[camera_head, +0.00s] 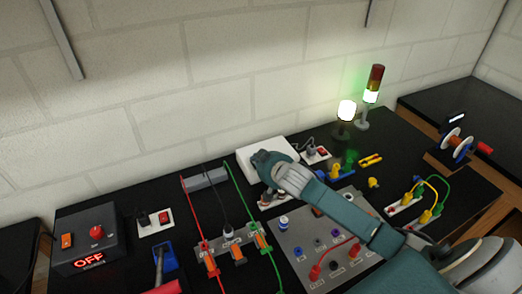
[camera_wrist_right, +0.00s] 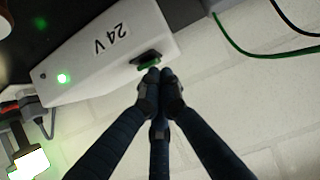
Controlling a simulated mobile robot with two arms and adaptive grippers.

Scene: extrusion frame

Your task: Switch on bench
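The bench (camera_head: 120,195) is a black-topped table against a pale block wall. On it, a white power box (camera_head: 254,150) stands near the wall. In the right wrist view the white box (camera_wrist_right: 80,65) is marked "24 V" and has a lit green light (camera_wrist_right: 63,78). A black-framed rocker switch with a green face (camera_wrist_right: 149,61) sits on its side. My right gripper (camera_head: 262,157) is at this box. Its fingertips (camera_wrist_right: 154,77) are together, at the switch's lower edge and partly covering it; contact is unclear. My left gripper is out of view.
A grey unit (camera_head: 85,247) with a red "OFF" display stands at left. A socket block with a red switch (camera_head: 164,217) is beside it. A grey panel (camera_head: 330,240) lies under my right arm. A lamp (camera_head: 346,110) and signal tower (camera_head: 370,97) glow. Red and green cables cross the bench.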

